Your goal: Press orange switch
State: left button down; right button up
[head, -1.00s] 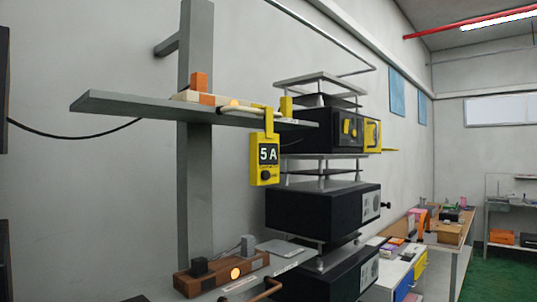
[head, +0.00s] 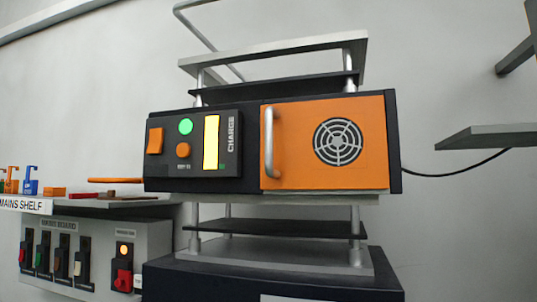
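An orange rocker switch (head: 155,141) sits at the upper left of a black control panel (head: 215,165) on the front of a dark unit. Beside it on the panel are a lit green round light (head: 186,127), an orange round knob or button (head: 183,150) and a tall lit yellow bar (head: 211,143) next to the word CHARGE. Right of the panel is an orange door (head: 365,165) with a silver handle (head: 270,142) and a round vent grille. The door appears closed. Neither of my grippers is in view.
The unit stands on a metal rack (head: 270,255) above another dark box. At left is a shelf (head: 25,205) labelled MAINS SHELF with small orange and blue items. Below it is a grey switch board (head: 75,245) with several switches. A grey shelf (head: 485,137) juts out at right.

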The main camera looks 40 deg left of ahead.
aim_at(156, 145)
jog(key=u, duration=1.7)
